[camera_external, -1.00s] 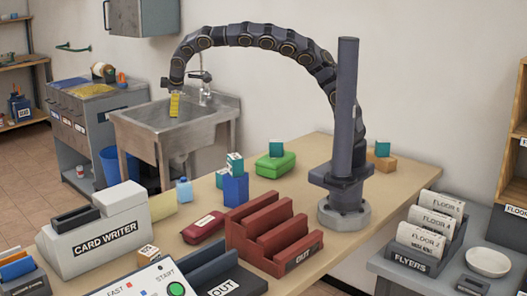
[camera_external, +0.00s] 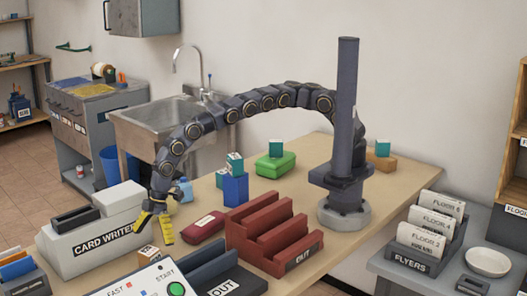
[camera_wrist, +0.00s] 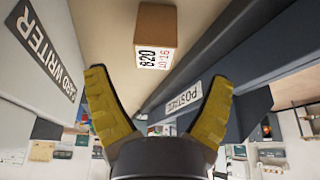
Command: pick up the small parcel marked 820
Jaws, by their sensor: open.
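The small parcel marked 820 (camera_wrist: 157,35) is a brown box with a white label, and 820 reads clearly in the wrist view. It lies on the table between the card writer and a dark tray. In the external view the parcel (camera_external: 147,256) shows just below my gripper (camera_external: 154,228). My gripper, with yellow fingers, also shows in the wrist view (camera_wrist: 158,100). It is open and empty, and the parcel lies beyond the gap between the fingertips, apart from them.
The card writer (camera_external: 98,233) stands close on the left. The dark tray (camera_external: 207,268) and control panel (camera_external: 150,283) are close on the right and front. A red case (camera_external: 203,227), a red OUT rack (camera_external: 262,243) and a blue box (camera_external: 235,190) stand farther right.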

